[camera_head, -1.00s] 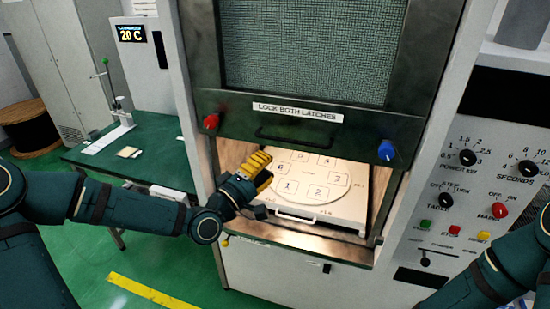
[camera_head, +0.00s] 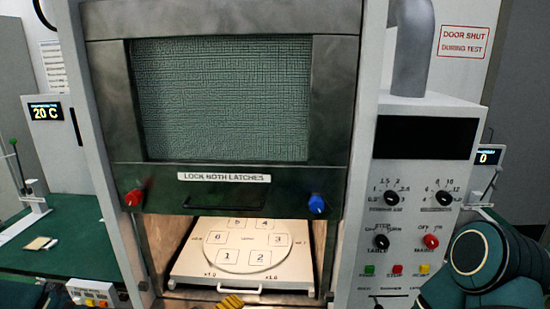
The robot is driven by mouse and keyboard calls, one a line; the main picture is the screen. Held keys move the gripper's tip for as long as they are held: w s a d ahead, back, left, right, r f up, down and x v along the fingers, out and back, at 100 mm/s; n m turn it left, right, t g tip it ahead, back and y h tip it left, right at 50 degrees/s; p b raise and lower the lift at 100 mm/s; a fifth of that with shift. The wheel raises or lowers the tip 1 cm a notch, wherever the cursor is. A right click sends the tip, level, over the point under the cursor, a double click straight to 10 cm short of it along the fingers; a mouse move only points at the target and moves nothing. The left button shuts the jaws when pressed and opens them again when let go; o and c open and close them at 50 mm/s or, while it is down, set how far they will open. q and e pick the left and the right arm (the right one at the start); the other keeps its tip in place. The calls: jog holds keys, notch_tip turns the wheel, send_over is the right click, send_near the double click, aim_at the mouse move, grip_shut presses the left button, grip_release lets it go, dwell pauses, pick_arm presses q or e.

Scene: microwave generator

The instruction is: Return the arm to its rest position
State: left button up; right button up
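My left gripper (camera_head: 229,301) shows only as yellow finger parts at the bottom edge, in front of the oven opening. Whether its fingers are open or shut cannot be made out. A dark part of my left arm shows at the bottom left. My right arm (camera_head: 480,255) shows as a large dark teal joint at the lower right; its gripper is outside the view. The microwave chamber's door (camera_head: 240,190) is raised, and a white tray with a round numbered turntable (camera_head: 248,250) sits inside. No gripper touches the turntable.
The red latch (camera_head: 134,197) and blue latch (camera_head: 316,204) flank the door's lower edge. The control panel (camera_head: 418,215) with knobs stands at the right. A green table (camera_head: 75,235) with a small stand is at the left. A white handle (camera_head: 240,288) projects from the tray front.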

pick_arm(q)
jog(key=s+f+m+g+y+b, duration=0.2)
jog(key=s+f+g, duration=0.3)
jog(key=s+f, duration=0.3)
jog(key=s+f+m+g+y+b, duration=0.1)
jog(key=s+f+m+g, duration=0.3)
jog(key=s+f, duration=0.4)
notch_tip(320, 180, down, 7)
jog(key=shift+d+m+g+y+b, duration=0.4)
jog(key=shift+d+m+b, duration=0.1)
jog(key=shift+b, duration=0.15)
jog(key=shift+s, duration=0.1)
